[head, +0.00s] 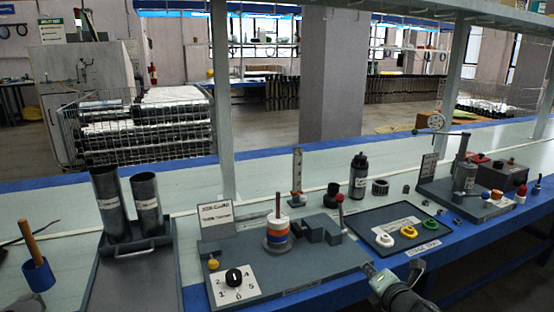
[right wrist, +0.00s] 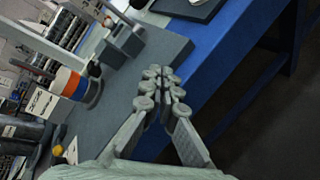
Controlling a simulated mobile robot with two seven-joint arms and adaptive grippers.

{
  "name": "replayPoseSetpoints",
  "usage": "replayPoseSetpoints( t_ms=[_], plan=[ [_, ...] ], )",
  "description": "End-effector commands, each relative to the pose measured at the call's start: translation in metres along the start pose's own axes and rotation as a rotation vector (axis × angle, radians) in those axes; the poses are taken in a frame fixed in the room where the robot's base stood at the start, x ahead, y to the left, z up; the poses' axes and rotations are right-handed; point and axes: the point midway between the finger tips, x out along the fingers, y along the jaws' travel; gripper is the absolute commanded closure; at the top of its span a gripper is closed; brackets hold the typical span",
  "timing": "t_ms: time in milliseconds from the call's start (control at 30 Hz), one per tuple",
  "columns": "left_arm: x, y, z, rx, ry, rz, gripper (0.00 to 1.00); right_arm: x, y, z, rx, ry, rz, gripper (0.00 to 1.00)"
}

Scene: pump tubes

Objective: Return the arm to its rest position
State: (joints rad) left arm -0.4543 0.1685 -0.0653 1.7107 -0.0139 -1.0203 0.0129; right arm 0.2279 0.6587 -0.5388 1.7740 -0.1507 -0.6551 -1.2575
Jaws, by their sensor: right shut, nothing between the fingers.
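My right gripper (head: 369,268) shows at the bottom of the head view, over the front edge of the blue-edged bench (head: 345,291). In the right wrist view its fingers (right wrist: 161,80) meet at the tips, with nothing between them. They are beside the right front corner of a dark grey board (right wrist: 165,50). In the head view this board (head: 262,290) bears a post with stacked white, orange and blue rings (head: 277,237). My left gripper does not show.
Two upright metal tubes (head: 107,195) stand in a tray on the left. A dark mat with coloured rings (head: 409,232) lies right of the board. A loaded grey base (head: 468,208) stands farther right. A shelf post (head: 221,100) rises behind. Open floor (right wrist: 260,130) lies beyond the bench edge.

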Motion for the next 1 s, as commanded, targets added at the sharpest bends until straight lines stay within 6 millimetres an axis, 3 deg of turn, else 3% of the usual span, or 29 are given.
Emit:
replayPoseSetpoints(
  t_ms=[33, 200, 400, 500, 600, 700, 800, 1000],
  plan=[
    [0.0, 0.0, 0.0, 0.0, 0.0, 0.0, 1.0, -0.006, -0.038, -0.026, 0.2, 0.017, -0.086, 1.0],
    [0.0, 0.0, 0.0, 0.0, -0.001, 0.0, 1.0, -0.04, -0.146, -0.091, 0.79, -0.03, -0.36, 1.0],
    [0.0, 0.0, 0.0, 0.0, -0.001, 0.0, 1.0, -0.112, -0.259, -0.164, 1.351, -0.216, -0.673, 1.0],
    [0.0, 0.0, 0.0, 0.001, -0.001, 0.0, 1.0, -0.151, -0.301, -0.194, 1.559, -0.339, -0.801, 1.0],
    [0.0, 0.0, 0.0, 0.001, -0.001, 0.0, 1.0, -0.184, -0.33, -0.216, 1.702, -0.45, -0.891, 1.0],
    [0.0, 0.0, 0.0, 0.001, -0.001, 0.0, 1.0, -0.205, -0.347, -0.229, 1.788, -0.528, -0.945, 1.0],
    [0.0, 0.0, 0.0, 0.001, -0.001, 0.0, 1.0, -0.216, -0.354, -0.235, 1.827, -0.568, -0.968, 1.0],
    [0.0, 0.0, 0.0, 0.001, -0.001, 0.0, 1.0, -0.216, -0.354, -0.235, 1.829, -0.57, -0.969, 1.0]
  ],
)
